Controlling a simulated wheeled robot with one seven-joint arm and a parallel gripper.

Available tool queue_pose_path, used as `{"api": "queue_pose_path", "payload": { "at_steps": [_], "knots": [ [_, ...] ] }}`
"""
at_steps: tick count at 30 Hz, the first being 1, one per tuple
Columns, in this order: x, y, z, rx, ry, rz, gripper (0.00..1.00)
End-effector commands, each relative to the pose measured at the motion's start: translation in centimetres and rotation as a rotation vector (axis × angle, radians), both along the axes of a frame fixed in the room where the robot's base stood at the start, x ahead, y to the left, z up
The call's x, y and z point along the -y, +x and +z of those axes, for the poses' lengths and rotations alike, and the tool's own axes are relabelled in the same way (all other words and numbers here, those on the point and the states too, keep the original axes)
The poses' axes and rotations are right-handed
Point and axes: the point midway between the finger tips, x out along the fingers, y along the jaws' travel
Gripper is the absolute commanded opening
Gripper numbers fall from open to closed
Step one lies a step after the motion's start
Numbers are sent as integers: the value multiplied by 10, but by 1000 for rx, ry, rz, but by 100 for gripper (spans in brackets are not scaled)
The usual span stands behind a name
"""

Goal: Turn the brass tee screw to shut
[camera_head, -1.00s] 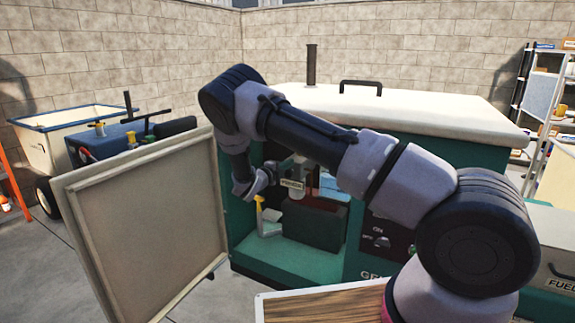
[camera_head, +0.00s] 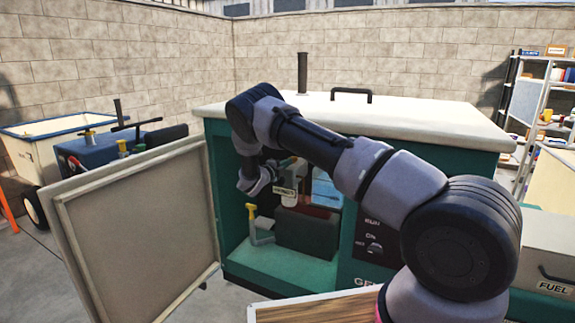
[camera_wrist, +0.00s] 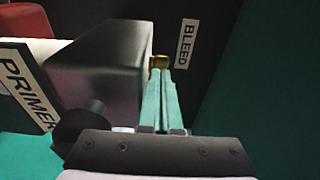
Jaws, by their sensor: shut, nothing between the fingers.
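The brass tee screw (camera_wrist: 159,62) shows in the wrist view as a small brass piece beside a dark metal block, just left of the BLEED label (camera_wrist: 186,41). My gripper (camera_wrist: 161,80) is shut and empty. Its teal fingertips lie just below the brass piece in that view and overlap its lower edge; I cannot tell if they touch it. The fingers hide part of the screw, so how far it is turned is unclear. In the head view my gripper end is inside the open cabinet (camera_head: 284,268), mostly hidden by my own wrist, and the screw cannot be made out.
A PRIMER label (camera_wrist: 22,85) sits left of the block. The open cabinet door (camera_head: 140,225) stands on the left. A yellow-topped handle (camera_head: 250,211) and a dark box (camera_head: 306,232) are low inside the cabinet. A wooden-topped surface (camera_head: 315,308) lies in front.

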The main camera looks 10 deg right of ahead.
Motion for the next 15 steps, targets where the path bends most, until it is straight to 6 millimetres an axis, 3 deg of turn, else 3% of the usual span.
{"api": "queue_pose_path", "payload": {
  "at_steps": [15],
  "knots": [
    [-2, 9, 0, 1, -2, 2, 0]
  ]
}}
